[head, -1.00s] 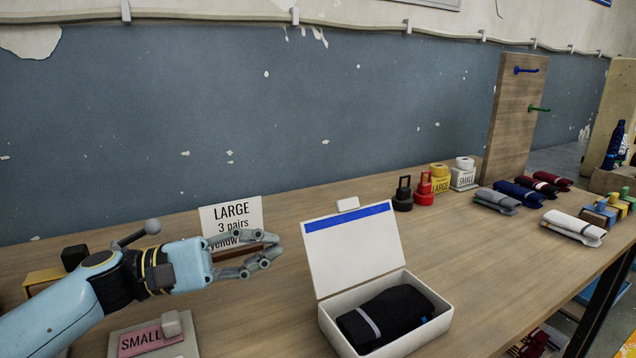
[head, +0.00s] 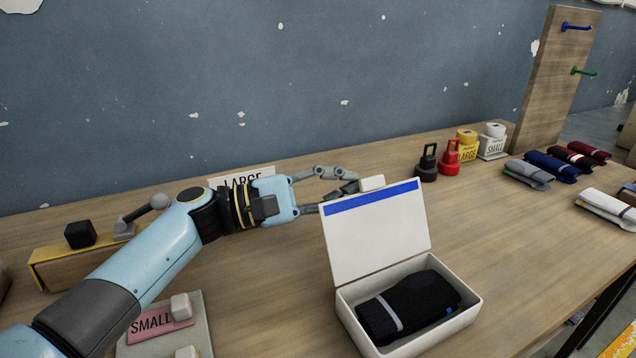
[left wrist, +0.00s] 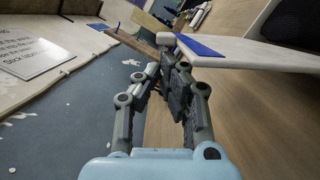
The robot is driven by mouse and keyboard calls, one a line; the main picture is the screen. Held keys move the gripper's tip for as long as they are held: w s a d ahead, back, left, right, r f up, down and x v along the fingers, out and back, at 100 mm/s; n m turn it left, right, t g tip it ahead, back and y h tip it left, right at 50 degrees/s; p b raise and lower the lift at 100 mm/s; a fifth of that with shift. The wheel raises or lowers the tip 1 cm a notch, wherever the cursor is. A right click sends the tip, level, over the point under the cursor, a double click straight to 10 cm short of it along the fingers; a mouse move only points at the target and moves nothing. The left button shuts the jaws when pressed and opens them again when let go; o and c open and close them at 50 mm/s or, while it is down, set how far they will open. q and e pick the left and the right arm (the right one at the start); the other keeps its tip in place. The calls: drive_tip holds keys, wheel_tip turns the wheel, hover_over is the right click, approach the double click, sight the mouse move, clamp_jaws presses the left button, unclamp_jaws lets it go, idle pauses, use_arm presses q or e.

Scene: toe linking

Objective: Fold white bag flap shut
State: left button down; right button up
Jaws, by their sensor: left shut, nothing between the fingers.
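The white bag (head: 408,340) looks like an open box on the table with folded black socks (head: 410,305) inside. Its flap (head: 380,235) stands up at the back, leaning slightly back, with a blue strip (head: 372,197) along its top edge and a pale tab (head: 371,183) above it. My left gripper (head: 350,184) is shut and empty at the flap's upper left corner, close to the tab. In the left wrist view, the fingers (left wrist: 172,62) are beside the flap's edge (left wrist: 250,52); whether they touch it I cannot tell. My right gripper is not in view.
A LARGE card (head: 242,178) stands partly hidden behind my left arm. A SMALL pad (head: 165,320) lies at the front left. Black (head: 428,165) and red (head: 449,158) weights and rolled socks (head: 550,166) are at the right.

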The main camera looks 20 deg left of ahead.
use_arm(q)
drive_tip(key=shift+s+d+r+m, duration=0.15)
drive_tip(key=shift+d+r+m, duration=0.2)
drive_tip(key=shift+d+m, duration=0.15)
idle(0.4)
drive_tip(key=shift+s+d+r+m+g, duration=0.3)
drive_tip(key=shift+s+d+r+m, duration=0.2)
drive_tip(key=shift+m, duration=0.2)
drive_tip(key=s+d+r+m+g+y, duration=0.1)
drive_tip(key=s+d+m, duration=0.4)
drive_tip(key=m, duration=0.2)
drive_tip(key=shift+s+d+r+y+b, duration=0.2)
drive_tip(key=shift+d+r+y+b, duration=0.15)
drive_tip(key=shift+r+y+b, duration=0.05)
